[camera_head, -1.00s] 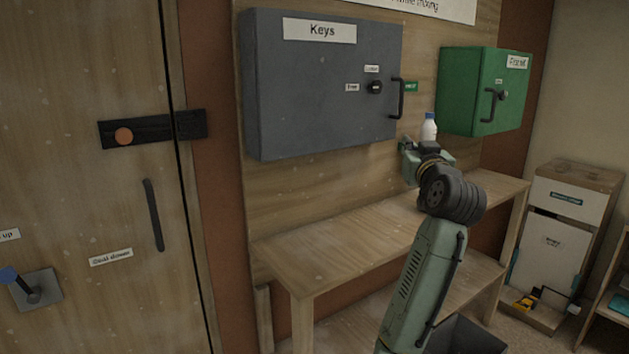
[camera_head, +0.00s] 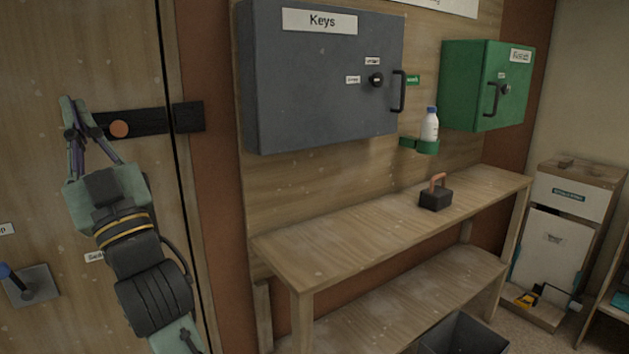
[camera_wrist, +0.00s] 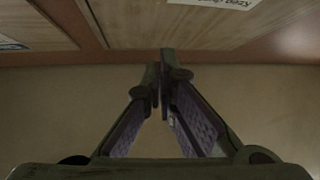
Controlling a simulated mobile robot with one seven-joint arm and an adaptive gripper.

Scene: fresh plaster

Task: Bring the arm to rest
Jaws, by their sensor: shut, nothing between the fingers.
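My gripper (camera_head: 72,103) is at the left in the head view, raised in front of the wooden door (camera_head: 60,50). Its fingers point up and their tips meet, with nothing held. In the wrist view the fingers (camera_wrist: 160,65) also come together at the tips, with a plain wall behind them. My arm reaches up from the bottom left and hides part of the door, including its handle and part of a label. I cannot tell whether the gripper touches the door.
A black latch bar (camera_head: 140,121) is right beside my gripper. A blue-tipped lever (camera_head: 28,285) is at lower left. The grey Keys cabinet (camera_head: 315,80), green cabinet (camera_head: 470,80) and bottle (camera_head: 429,126) in its holder are on the wall. A black block (camera_head: 436,199) with a handle stands on the bench (camera_head: 340,240).

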